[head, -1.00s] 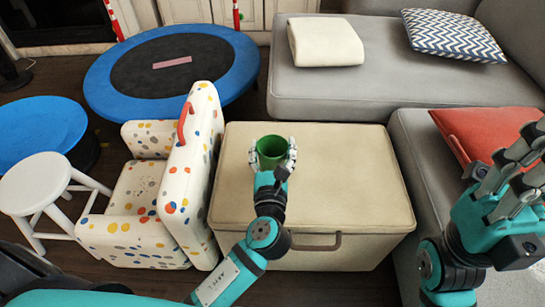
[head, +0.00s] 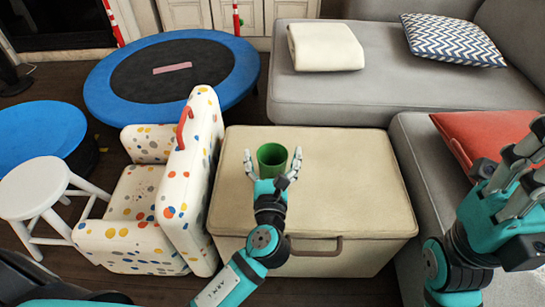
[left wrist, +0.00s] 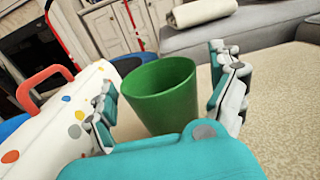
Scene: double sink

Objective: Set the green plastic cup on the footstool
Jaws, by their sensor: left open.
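The green plastic cup (head: 271,154) stands upright on the beige footstool (head: 345,175), a box-shaped piece with a brown handle on its front. The cup also shows in the left wrist view (left wrist: 162,95), with its open top upward. The cup's base is partly hidden by the hand in the left wrist view. My right gripper (head: 515,165) is at the right edge, with its fingers apart and nothing seen in it.
A white spotted child's armchair (head: 190,190) stands close against the footstool's left side. A grey sofa (head: 385,100) lies behind and to the right. A blue trampoline (head: 110,85) and a white stool (head: 35,185) are at left. The footstool top around the cup is clear.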

